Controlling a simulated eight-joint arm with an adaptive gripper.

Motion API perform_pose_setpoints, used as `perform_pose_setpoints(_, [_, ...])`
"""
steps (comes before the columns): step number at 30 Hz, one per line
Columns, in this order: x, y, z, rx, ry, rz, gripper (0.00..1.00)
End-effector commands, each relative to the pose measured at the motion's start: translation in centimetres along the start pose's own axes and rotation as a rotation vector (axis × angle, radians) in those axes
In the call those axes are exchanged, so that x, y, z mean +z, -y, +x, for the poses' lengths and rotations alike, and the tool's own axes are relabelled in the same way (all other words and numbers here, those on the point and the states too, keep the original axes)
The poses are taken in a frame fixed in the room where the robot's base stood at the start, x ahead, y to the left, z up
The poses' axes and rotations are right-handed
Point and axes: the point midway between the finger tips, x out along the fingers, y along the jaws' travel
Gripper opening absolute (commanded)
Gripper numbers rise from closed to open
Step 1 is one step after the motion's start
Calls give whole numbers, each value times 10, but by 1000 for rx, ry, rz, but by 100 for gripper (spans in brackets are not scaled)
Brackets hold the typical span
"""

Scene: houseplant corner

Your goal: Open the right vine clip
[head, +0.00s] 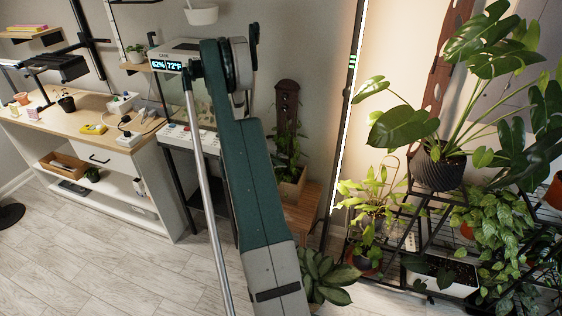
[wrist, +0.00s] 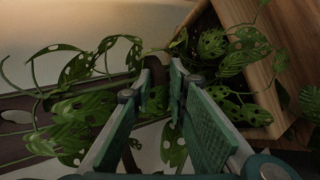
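In the wrist view, the two green-padded fingers of my gripper (wrist: 160,78) are apart, with a gap between their tips. A dark brown curved piece (wrist: 157,60) shows at the far end of this gap; I cannot tell whether it is a vine clip or whether the fingers touch it. Vine leaves with holes (wrist: 75,108) lie around and partly behind the fingers. A dark slotted board (wrist: 17,117) runs behind the leaves at left. In the head view, the board (head: 287,105) stands upright above the vine (head: 289,150). My gripper is hidden there behind my arm, and no clip is discernible.
A wooden planter (wrist: 262,82) is close on the right in the wrist view; it also shows in the head view (head: 294,188). A plant rack (head: 425,215) with several pots stands at right. A desk (head: 75,125) stands at left. The floor (head: 110,260) is clear in front.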

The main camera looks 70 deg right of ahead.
Motion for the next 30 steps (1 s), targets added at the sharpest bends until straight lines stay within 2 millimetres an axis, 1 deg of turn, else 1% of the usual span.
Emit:
perform_pose_setpoints(3, [0, 0, 0, 0, 0, 0, 15])
perform_pose_setpoints(6, [0, 0, 0, 0, 0, 0, 2])
perform_pose_setpoints(7, [0, 0, 0, 1, 0, 0, 0])
perform_pose_setpoints(20, [0, -3, 0, 4, -6, -3, 0])
perform_pose_setpoints(30, [10, -5, 1, 6, -87, -49, 0])
